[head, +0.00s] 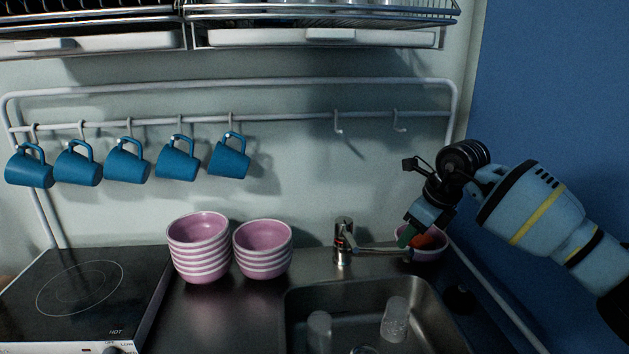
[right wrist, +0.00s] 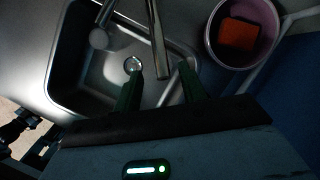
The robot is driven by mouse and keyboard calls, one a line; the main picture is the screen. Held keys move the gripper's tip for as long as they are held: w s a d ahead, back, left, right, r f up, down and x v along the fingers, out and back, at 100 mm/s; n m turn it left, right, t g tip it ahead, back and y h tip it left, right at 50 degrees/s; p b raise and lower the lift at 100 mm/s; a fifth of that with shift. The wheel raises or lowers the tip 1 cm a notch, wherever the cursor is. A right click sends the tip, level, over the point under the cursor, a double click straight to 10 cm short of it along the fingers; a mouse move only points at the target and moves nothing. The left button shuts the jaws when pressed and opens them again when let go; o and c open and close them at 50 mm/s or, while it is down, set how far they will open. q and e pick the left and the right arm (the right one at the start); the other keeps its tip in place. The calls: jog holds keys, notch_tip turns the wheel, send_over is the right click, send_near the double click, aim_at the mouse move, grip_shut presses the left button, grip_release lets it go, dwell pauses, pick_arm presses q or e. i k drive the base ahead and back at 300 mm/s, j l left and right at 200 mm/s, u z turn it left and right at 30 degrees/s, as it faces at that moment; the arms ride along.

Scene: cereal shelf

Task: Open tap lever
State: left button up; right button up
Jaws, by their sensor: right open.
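The metal tap (head: 343,235) stands at the back edge of the sink, and a slim lever (head: 375,249) reaches from it to the right. My right gripper (head: 404,240) is at the right end of the lever, in front of the bowl. In the right wrist view, my right gripper (right wrist: 160,88) has its two green fingers apart. The lever (right wrist: 157,40) runs down between them, and I see no clear contact. A second metal piece with a rounded end (right wrist: 100,37), seemingly the spout, lies left of it. My left gripper is not in view.
The sink (head: 440,312) holds two clear glasses (head: 395,318). A pink bowl (head: 441,246) with a red-orange object (head: 428,240) sits behind my right gripper. Two stacks of pink bowls (head: 263,248) stand left of the tap. A blue wall (head: 550,110) bounds the right.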

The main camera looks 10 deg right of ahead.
aim_at(346, 233)
jog(key=k+j, duration=0.3)
jog(key=k, duration=0.15)
jog(key=k+j, duration=0.3)
jog(key=k, duration=0.15)
